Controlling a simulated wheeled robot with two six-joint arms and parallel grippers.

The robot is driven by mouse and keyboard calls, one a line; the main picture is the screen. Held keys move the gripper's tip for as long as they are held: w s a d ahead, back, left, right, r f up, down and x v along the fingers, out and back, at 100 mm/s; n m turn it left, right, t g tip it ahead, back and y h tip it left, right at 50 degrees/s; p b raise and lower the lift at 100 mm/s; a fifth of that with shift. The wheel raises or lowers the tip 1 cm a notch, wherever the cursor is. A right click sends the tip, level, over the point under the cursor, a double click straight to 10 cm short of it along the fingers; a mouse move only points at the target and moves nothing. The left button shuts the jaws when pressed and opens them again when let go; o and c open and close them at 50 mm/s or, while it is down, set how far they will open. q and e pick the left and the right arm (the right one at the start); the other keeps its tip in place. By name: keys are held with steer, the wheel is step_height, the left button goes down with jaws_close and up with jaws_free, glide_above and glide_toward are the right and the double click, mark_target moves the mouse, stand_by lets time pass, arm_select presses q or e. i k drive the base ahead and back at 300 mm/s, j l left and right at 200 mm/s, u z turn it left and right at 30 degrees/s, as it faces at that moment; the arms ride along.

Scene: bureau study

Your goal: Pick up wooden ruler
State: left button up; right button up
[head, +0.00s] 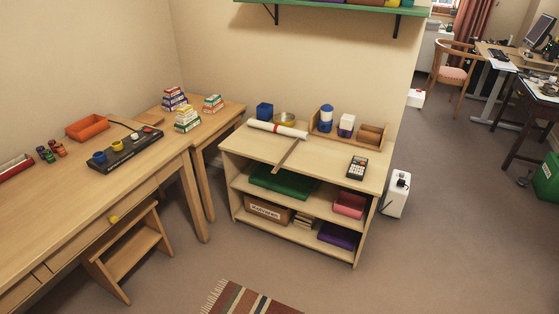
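A thin brown wooden ruler (289,156) lies on the top of the low wooden shelf unit (330,165), in the middle of the head view. Its near end reaches the front edge of the top and seems to stick out a little past it. Its far end lies close to a white rolled paper (277,129) with a red band; I cannot tell whether they touch. Neither of my grippers is in view.
A calculator (357,167) and a wooden organizer (349,129) with cups share the shelf top. A long desk (60,200) with a step stool (128,246) stands at left. A striped rug (245,300) lies in front; the floor at right is open.

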mark_target(289, 151)
steer(key=i+l+u, duration=0.1)
steer(key=u, duration=1.15)
steer(key=i+l, duration=0.1)
steer(key=l, duration=0.5)
steer(key=i+l, duration=0.1)
steer(key=l, duration=0.55)
steer(key=i+l, duration=0.1)
steer(key=l, duration=1.15)
steer(key=i, duration=0.05)
